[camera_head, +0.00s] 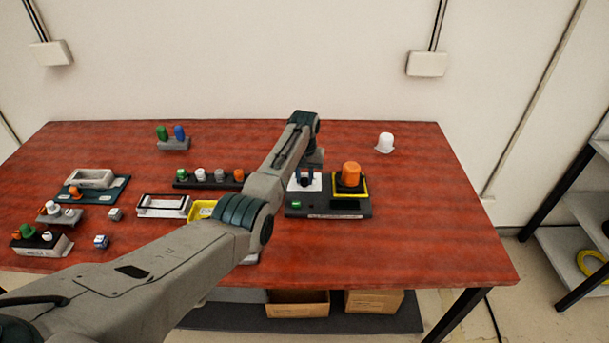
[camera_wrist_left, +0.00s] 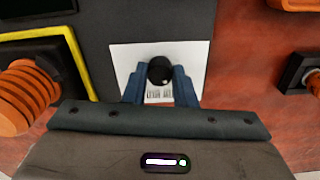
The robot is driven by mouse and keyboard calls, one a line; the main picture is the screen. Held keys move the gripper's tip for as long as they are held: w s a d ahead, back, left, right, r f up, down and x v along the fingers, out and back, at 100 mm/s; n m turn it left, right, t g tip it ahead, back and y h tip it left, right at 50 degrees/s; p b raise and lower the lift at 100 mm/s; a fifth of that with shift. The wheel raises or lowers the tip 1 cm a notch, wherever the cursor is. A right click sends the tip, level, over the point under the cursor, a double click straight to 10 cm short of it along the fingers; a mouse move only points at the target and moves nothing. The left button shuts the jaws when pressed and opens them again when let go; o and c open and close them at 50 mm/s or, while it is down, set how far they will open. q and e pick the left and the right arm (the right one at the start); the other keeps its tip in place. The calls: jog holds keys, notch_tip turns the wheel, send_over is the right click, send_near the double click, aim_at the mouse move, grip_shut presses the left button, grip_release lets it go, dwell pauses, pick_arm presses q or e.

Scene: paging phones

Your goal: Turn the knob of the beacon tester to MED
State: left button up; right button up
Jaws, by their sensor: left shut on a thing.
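The beacon tester (camera_head: 328,211) is a dark box on the table, with a white dial plate on its left part and an orange beacon (camera_head: 350,174) in a yellow-edged square on its right part. In the left wrist view its dark top (camera_wrist_left: 120,20) carries the white dial plate (camera_wrist_left: 125,60) and a round black knob (camera_wrist_left: 159,71). My left gripper (camera_wrist_left: 160,85) reaches down from above with its blue fingers shut on the knob. The dial lettering is partly covered and I cannot read the knob's setting. My right gripper is not in view.
A white cup-like cap (camera_head: 385,142) stands at the back right. A dark rack (camera_head: 210,181) with several coloured caps, a yellow tray (camera_head: 200,209) and small devices lie to the left. The table's right side is clear.

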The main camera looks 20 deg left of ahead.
aim_at(305, 179)
pick_arm(q)
jog(key=m+p, duration=0.1)
jog(key=m, duration=0.1)
jog(key=shift+r+m, duration=0.15)
jog(key=shift+m, duration=0.15)
jog(key=m+p, duration=0.1)
jog(key=m, duration=0.1)
jog(key=shift+m, duration=0.3)
jog(key=m+p, duration=0.1)
jog(key=m, duration=0.3)
jog(key=shift+m, duration=0.4)
jog(key=o, duration=1)
notch_tip(305, 179, up, 11)
jog(key=b, duration=0.1)
jog(key=shift+f+b, duration=0.2)
jog(key=shift+b, duration=0.2)
